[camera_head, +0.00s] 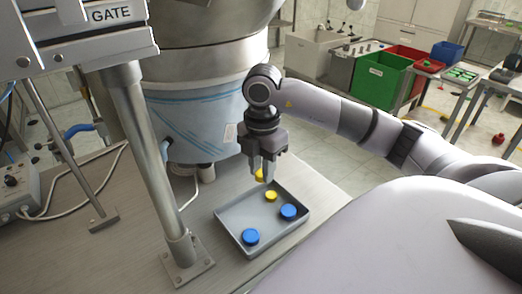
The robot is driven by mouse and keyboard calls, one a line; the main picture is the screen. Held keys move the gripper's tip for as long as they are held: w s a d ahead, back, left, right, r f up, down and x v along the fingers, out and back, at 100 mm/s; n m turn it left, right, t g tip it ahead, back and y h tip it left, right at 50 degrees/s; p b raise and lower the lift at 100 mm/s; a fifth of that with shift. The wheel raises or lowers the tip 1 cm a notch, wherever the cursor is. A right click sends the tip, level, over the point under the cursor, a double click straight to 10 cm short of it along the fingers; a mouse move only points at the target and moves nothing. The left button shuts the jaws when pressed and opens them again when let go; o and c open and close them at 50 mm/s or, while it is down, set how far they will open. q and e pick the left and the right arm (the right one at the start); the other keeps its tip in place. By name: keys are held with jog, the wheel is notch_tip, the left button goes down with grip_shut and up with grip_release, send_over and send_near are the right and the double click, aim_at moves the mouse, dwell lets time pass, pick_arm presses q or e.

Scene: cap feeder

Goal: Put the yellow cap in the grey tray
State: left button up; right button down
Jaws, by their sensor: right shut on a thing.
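The grey tray (229,221) lies on the table in the middle of the head view. Two blue caps (251,236) and a yellow cap (271,196) lie in it. My right gripper (263,178) points down over the tray's far side. It is shut on another yellow cap (260,175), which shows small between the fingertips, partly hidden by them. This held cap appears to be just above the tray's far part; the exact height is hard to tell. My left gripper is not in view.
A metal post (150,150) stands on the table left of the tray. The large feeder drum (195,120) stands behind it. A control box (15,195) with cables is at the far left. The table (130,260) is bare at the front left.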

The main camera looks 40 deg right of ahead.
send_over(262, 217)
notch_tip(262, 217, down, 10)
jog(key=shift+r, duration=0.1)
jog(key=shift+f+b, duration=0.3)
jog(key=shift+f, duration=1.85)
jog(key=shift+f, duration=0.1)
jog(key=c, duration=0.9)
grip_release()
jog(key=shift+r, duration=0.45)
notch_tip(262, 217, up, 11)
jog(key=shift+r, duration=0.2)
jog(key=shift+s+f, duration=0.1)
